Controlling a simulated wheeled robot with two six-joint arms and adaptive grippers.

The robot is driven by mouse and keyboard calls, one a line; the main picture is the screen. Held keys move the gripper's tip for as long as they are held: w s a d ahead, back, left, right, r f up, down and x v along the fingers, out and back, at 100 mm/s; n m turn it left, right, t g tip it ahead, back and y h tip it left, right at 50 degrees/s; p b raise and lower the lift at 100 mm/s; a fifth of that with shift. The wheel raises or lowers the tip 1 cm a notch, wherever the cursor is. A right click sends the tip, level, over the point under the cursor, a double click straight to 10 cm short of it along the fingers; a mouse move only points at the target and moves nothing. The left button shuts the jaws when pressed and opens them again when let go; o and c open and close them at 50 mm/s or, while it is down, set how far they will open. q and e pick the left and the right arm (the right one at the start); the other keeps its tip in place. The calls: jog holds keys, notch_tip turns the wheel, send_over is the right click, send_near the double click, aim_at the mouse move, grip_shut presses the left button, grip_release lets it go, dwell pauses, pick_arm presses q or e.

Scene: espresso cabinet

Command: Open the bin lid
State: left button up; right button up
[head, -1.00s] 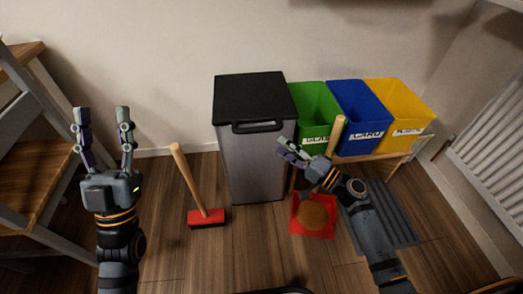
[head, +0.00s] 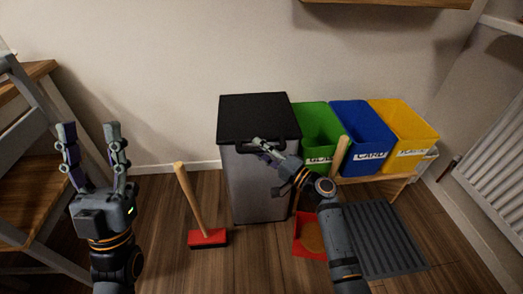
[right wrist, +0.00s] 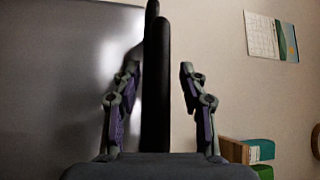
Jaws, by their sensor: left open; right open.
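The grey bin (head: 250,190) stands upright against the wall, with its black lid (head: 258,115) lying flat and closed on top. A black handle sticks out at the lid's front edge and is partly hidden by my right gripper in the head view. My right gripper (head: 262,150) is open at the front of the bin, just below the lid. In the right wrist view, the black handle (right wrist: 156,90) runs between the open fingers (right wrist: 158,95), with a gap on the right; contact on the left is unclear. My left gripper (head: 90,148) is open and empty, left of the bin.
Green (head: 316,122), blue (head: 362,130) and yellow (head: 405,130) bins stand on a low wooden bench at right. A red broom (head: 208,237) stands left of the grey bin. A red dustpan (head: 305,240) lies behind my right arm. Wooden shelving (head: 30,200) is at far left.

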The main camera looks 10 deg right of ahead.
grip_shut()
dwell(0.4)
